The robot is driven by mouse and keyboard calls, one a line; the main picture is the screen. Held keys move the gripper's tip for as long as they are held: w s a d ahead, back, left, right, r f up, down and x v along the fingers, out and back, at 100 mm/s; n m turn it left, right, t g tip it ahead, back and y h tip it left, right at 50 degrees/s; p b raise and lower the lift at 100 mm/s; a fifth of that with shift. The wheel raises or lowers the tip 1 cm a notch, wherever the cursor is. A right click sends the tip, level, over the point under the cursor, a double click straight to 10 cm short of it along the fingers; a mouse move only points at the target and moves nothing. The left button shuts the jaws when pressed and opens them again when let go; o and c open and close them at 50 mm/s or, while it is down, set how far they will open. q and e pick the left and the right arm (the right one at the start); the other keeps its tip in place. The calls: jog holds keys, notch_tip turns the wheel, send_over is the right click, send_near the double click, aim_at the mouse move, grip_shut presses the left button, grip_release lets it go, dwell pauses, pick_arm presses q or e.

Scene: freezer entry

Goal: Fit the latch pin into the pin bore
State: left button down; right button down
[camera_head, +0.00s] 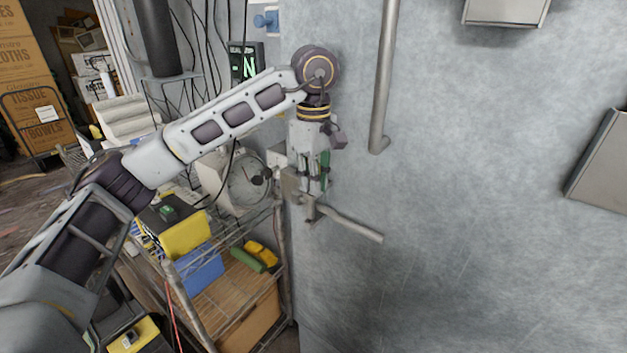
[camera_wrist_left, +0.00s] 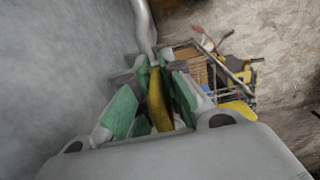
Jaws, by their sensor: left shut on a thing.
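My left gripper (camera_head: 316,184) points down in front of the grey freezer door, just above the latch bracket (camera_head: 308,208) and its lever handle (camera_head: 352,225). In the left wrist view its green-padded fingers (camera_wrist_left: 158,95) are shut on a yellow, slender thing, which looks like the latch pin (camera_wrist_left: 157,103). The pin's far end is hidden by the fingers. The pin bore cannot be made out, so I cannot tell whether the pin touches it. My right gripper is not in view.
A vertical grey door handle (camera_head: 383,85) stands right of the gripper. A wire cart (camera_head: 232,300) with yellow and blue bins, and a round dial scale (camera_head: 245,183), stand close on the left. Stacked cartons (camera_head: 35,75) are at far left. The door's lower right is clear.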

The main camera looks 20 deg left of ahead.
pick_arm(q)
jog(key=shift+f+b, duration=0.3)
jog(key=shift+f, duration=0.1)
dwell(0.8)
jog(key=c, duration=1.4)
grip_release()
jog(key=shift+c, duration=0.2)
jog(key=shift+r, duration=0.1)
jog(key=shift+r, duration=5.9)
